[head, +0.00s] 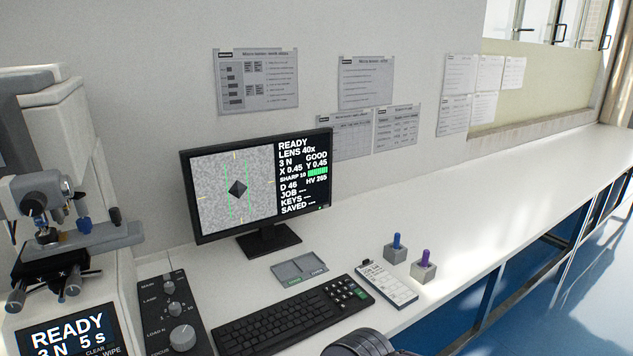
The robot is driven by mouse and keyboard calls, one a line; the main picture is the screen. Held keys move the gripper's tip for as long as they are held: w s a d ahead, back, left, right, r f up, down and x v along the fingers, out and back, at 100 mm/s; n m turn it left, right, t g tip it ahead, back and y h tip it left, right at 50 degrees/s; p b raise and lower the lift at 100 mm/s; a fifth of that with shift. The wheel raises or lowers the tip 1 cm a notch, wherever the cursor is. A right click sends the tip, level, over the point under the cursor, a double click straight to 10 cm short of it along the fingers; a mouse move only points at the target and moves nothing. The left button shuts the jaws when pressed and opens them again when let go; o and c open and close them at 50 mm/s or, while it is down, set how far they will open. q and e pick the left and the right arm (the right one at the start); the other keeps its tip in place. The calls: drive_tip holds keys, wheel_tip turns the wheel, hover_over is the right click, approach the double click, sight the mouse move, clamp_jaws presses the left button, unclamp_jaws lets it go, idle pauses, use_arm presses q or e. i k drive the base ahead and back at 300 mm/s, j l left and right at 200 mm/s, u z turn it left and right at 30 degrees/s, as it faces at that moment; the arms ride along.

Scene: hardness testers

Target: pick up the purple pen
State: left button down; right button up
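The purple pen (426,257) stands upright in a small light grey block holder (422,273) on the white bench, right of the keyboard. Only its upper part shows; the lower end is hidden in the holder. A blue pen (397,241) stands in a similar grey holder (395,256) just behind and to the left. Neither of my grippers shows in the head view. A dark rounded part at the bottom edge looks like a piece of my own arm, with no fingers visible.
A clipboard with a printed sheet (387,284) lies left of the purple pen's holder. The keyboard (291,316), a grey tray (299,269), a monitor (234,188), a knob panel (174,312) and a tester (62,170) stand further left. The bench (520,190) is clear to the right.

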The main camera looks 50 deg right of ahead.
sight(426, 253)
drive_tip(key=z, duration=2.45)
drive_tip(key=i+l+u, duration=0.85)
drive_tip(key=i+l, duration=0.1)
drive_tip(key=i, duration=0.05)
